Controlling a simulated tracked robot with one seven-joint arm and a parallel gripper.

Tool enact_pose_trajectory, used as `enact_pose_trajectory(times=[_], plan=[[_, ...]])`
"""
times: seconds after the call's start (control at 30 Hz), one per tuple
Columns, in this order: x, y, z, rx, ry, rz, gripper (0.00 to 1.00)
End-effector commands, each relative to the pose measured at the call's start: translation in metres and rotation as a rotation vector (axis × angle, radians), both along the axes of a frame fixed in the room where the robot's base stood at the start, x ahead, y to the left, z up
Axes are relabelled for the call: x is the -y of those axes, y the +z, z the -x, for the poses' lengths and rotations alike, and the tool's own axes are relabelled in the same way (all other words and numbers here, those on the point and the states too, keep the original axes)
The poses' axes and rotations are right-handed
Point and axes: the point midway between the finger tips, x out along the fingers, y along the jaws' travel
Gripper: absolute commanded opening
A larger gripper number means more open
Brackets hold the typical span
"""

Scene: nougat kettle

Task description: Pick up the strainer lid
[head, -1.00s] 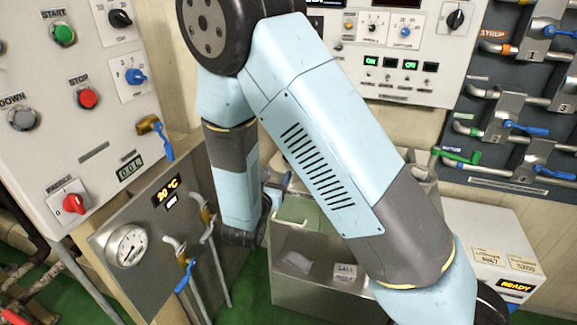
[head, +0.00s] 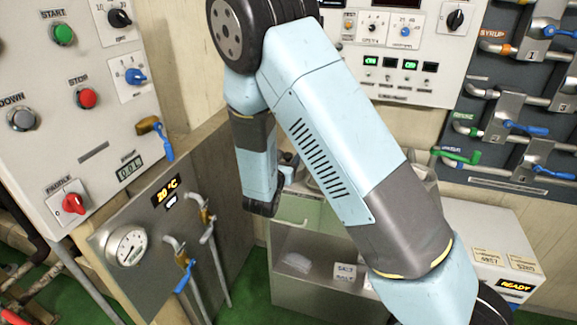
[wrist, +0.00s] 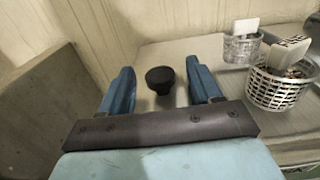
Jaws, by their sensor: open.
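In the wrist view a black round knob (wrist: 160,79) stands on a pale counter top, between and slightly beyond the two blue fingers of my gripper (wrist: 160,66). I take the knob to be the strainer lid's handle; the lid's plate cannot be made out. The fingers are apart, one on each side of the knob, with gaps to it. Nothing is held. In the head view my arm covers most of the counter, and neither the knob nor the lid can be made out there.
A wooden wall rises behind. In the head view a steel panel with a gauge (head: 127,247) and valves stands left of my arm.

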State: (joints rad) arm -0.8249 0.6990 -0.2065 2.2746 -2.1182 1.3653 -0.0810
Motion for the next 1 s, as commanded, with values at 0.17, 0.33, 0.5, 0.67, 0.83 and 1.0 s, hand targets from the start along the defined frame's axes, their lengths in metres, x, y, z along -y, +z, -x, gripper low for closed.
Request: enact_pose_trajectory(times=[0.17,0.33,0.5,0.67,0.83,1.0], plan=[[-0.0001,-0.0001,-0.0003,0.000,0.001,0.000,0.63],[-0.0003,-0.0001,-0.0001,0.000,0.001,0.000,0.48],[-0.0003,-0.0001,0.0001,-0.001,0.001,0.000,0.32],[-0.0003,-0.0002,0.0001,-0.001,0.001,0.000,0.16],[-0.0005,-0.0002,0.0002,-0.001,0.001,0.000,0.00],[-0.0004,0.0000,0.0001,0.000,0.001,0.000,0.00]])
